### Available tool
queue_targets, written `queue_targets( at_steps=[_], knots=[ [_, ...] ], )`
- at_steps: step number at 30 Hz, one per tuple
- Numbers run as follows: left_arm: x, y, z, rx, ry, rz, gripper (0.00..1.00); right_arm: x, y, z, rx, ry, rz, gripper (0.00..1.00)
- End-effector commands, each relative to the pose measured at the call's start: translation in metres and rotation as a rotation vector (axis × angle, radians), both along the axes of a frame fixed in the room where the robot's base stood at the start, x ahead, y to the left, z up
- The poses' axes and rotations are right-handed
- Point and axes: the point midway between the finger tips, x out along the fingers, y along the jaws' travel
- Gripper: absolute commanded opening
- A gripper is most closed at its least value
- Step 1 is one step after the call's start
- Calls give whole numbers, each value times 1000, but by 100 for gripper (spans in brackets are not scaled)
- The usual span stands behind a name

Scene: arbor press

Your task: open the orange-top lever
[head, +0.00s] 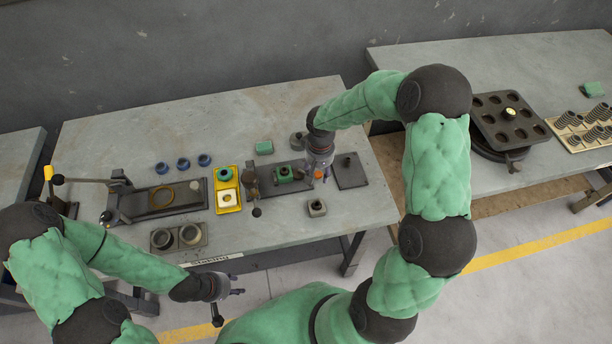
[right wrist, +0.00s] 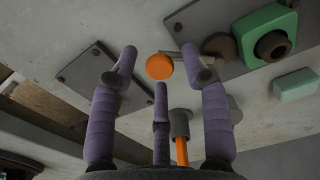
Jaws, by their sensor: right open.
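The orange-top lever shows in the right wrist view as a round orange knob (right wrist: 159,66) with a short grey rod running right toward a dark plate. In the head view, a bit of its orange top (head: 319,172) shows beneath my right gripper (head: 319,178). In the right wrist view, the open fingers of my right gripper (right wrist: 159,75) surround the knob's place in the picture; I cannot tell whether any finger touches it. My left gripper (head: 232,291) is low in front of the table's front edge, away from the lever; its opening is too small to judge.
A green block fixture (head: 285,174) sits on a dark plate left of my right gripper. A flat dark plate (head: 350,171) lies to its right. A yellow tray (head: 228,182) and a press with a long lever (head: 88,180) stand further left.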

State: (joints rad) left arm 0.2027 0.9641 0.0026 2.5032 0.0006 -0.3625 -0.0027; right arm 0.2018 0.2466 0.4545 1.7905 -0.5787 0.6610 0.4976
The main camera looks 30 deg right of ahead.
Motion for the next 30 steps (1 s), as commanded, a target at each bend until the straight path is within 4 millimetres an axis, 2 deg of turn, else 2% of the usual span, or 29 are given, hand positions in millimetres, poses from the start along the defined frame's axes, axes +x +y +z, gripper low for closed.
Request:
queue_targets(
  at_steps=[6,8,10,11,30],
  knots=[
    [0,0,1,0,-1,0,40,0,0,1,0,-1,0,47],
    [0,0,1,0,-1,0,40,0,0,1,0,-1,0,33],
    [0,0,1,0,-1,0,40,0,0,1,0,-1,0,13],
    [0,0,1,0,-1,0,40,0,0,1,0,0,0,9],
    [0,0,1,0,0,0,40,10,-10,1,0,-2,-1,9]
  ],
)
